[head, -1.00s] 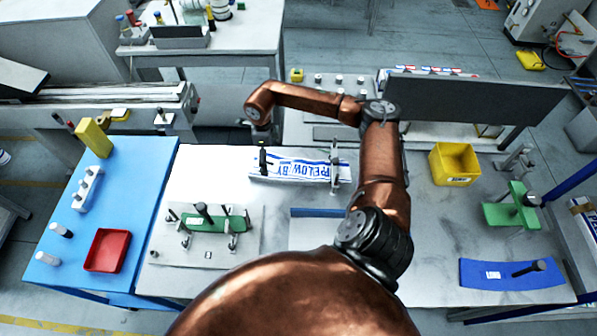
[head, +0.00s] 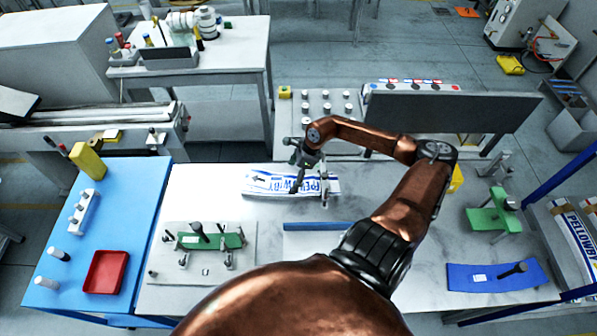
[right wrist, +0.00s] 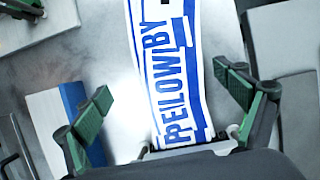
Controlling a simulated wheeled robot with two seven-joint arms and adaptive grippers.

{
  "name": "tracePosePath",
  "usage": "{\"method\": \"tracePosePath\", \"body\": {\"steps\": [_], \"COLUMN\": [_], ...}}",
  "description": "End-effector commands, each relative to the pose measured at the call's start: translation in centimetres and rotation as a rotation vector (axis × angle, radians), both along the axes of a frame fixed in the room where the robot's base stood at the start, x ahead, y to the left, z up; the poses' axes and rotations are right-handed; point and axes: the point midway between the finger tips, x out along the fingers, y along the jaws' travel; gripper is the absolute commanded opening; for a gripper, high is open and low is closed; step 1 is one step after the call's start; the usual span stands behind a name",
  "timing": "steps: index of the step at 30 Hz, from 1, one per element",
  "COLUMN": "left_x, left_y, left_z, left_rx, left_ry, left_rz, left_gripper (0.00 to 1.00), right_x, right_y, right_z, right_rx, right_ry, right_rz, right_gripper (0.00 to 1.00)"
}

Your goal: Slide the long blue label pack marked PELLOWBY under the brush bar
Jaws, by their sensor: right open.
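The long label pack (head: 262,184) is white with blue stripes and blue PELLOWBY lettering. It lies flat on the bench in the head view and runs up the right wrist view (right wrist: 172,70). A thin grey bar (head: 323,190), seemingly the brush bar, crosses near the pack's right end; my gripper and arm partly hide it. My right gripper (head: 300,184) is over the right half of the pack. In the right wrist view its green-padded fingers (right wrist: 168,98) are wide apart, one on either side of the pack. My left gripper is not in view.
A green fixture on a plate (head: 210,242) stands to the left front, and a blue-edged block (head: 318,226) just in front of the pack. A dark panel (head: 450,110) stands behind. A blue strip (head: 495,277) and a green stand (head: 494,215) are at right.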

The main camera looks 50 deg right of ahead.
Motion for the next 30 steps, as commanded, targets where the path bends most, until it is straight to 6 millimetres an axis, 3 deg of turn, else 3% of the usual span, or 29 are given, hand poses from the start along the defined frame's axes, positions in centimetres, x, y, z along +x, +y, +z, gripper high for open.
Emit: {"method": "tracePosePath", "body": {"steps": [3,8,21,30], "left_x": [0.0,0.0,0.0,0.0], "left_y": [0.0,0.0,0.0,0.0], "left_z": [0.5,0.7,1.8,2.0], "left_rx": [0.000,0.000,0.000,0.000], "left_ry": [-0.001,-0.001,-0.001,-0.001], "left_rz": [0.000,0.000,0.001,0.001], "left_gripper": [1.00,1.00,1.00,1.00], "right_x": [-1.2,-1.4,0.4,0.8], "right_y": [-1.3,-1.7,-0.2,0.1], "right_z": [0.4,0.3,-5.2,-6.7], "right_rx": [-0.005,-0.008,-0.006,-0.009], "right_ry": [-0.025,-0.041,-0.039,-0.038], "right_rz": [-0.010,-0.012,-0.013,-0.012], "right_gripper": [0.90,0.90,0.90,0.90]}}
